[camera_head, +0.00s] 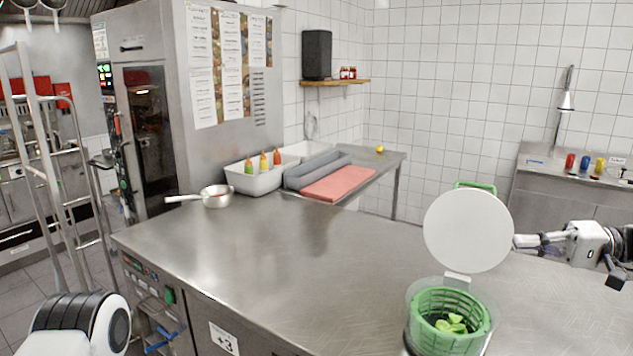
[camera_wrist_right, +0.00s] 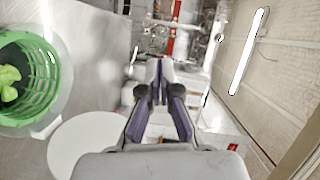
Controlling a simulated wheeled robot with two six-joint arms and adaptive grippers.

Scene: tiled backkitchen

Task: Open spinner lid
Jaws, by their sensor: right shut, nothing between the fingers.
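The salad spinner stands on the steel counter at the front right, with a clear bowl and a green basket (camera_head: 450,313) holding green leaves (camera_head: 452,324). Its round white lid (camera_head: 468,230) stands raised, nearly upright, at the far side of the bowl, so the basket is uncovered. A green part (camera_head: 475,186) shows behind the lid's top edge. My right gripper (camera_head: 522,241) is shut and empty, just right of the lid; whether it touches the lid is unclear. In the right wrist view the shut fingers (camera_wrist_right: 160,80) show, with the basket (camera_wrist_right: 25,82) at left and the lid (camera_wrist_right: 85,142) below left. My left gripper is out of view.
The steel counter (camera_head: 270,245) is mostly clear left of the spinner. A saucepan (camera_head: 215,196), a bin with bottles (camera_head: 255,178), a grey tray (camera_head: 318,167) and a red board (camera_head: 342,183) lie farther back. A metal rack stands at left.

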